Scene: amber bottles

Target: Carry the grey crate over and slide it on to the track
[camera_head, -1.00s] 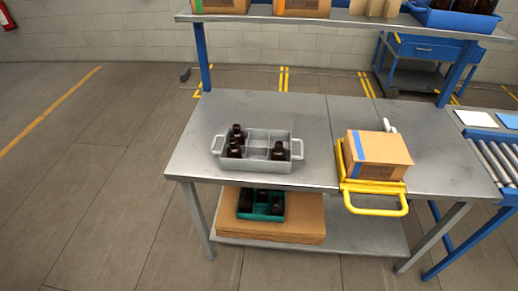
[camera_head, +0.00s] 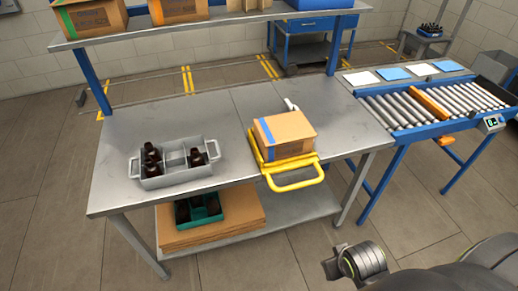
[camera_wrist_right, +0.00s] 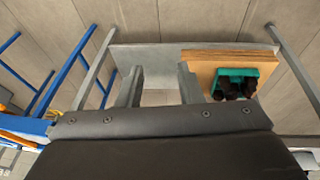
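The grey crate (camera_head: 180,181) stands on the left part of the steel table, with a handle at each end. It has compartments and holds a few dark bottles (camera_head: 152,158), at its left and right ends. The track (camera_head: 385,112) is a roller conveyor with a blue frame, beyond the table's right end. My right arm comes in at the bottom right of the head view, away from the crate. In the right wrist view my right gripper (camera_wrist_right: 159,68) has its fingers apart with nothing between them. My left gripper is not in view.
A cardboard box (camera_head: 288,132) sits on a yellow-handled carrier (camera_head: 294,180) on the table, between crate and track. An orange bar (camera_head: 430,103) crosses the rollers. A green crate (camera_head: 198,214) with bottles rests on cardboard on the lower shelf. Boxes stand on the upper shelf.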

